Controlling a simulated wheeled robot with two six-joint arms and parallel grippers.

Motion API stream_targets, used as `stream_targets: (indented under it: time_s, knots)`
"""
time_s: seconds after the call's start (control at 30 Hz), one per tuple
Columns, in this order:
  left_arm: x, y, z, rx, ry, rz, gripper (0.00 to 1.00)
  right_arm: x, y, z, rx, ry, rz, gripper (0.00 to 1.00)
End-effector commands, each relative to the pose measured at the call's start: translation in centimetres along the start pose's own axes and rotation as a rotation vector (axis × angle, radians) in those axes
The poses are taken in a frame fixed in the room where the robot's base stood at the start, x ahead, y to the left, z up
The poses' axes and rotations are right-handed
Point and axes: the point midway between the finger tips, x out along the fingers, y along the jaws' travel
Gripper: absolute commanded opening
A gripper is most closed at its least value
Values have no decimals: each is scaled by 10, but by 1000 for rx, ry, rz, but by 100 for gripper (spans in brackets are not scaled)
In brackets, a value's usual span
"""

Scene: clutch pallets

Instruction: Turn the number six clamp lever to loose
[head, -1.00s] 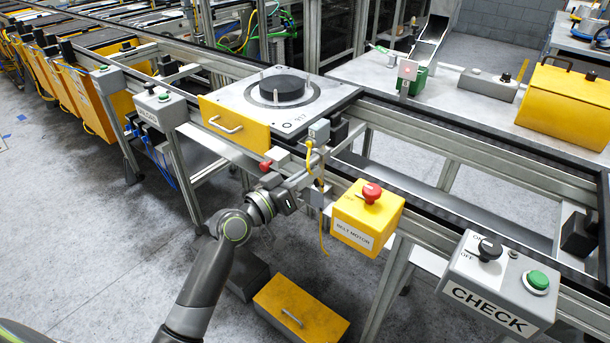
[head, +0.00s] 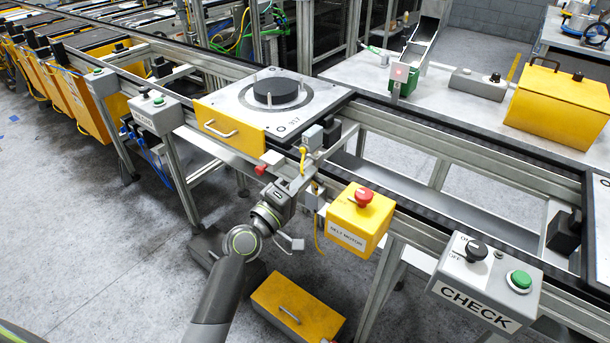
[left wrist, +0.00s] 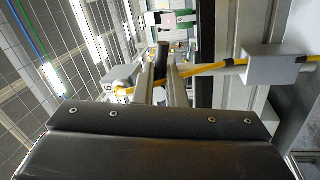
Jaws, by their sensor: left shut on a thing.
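My left gripper (head: 302,174) is at the front edge of the line, just below the pallet and left of the BELT MOTOR box. My right gripper is not in view.
The pallet (head: 322,112) with a black disc sits on the line behind the gripper.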

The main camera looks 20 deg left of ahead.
Motion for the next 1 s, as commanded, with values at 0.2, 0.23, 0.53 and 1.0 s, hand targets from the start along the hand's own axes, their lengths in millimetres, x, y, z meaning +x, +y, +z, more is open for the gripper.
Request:
stream_targets:
  time_s: [0.2,0.23,0.53,1.0]
  knots:
    - [1,4,-2,-69,20,6,0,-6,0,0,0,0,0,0]
    - [1,5,-1,-75,21,6,0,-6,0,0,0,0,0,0]
    - [1,4,-1,-95,25,7,0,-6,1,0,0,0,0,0]
    - [1,3,-1,-94,22,4,32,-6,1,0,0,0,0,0]
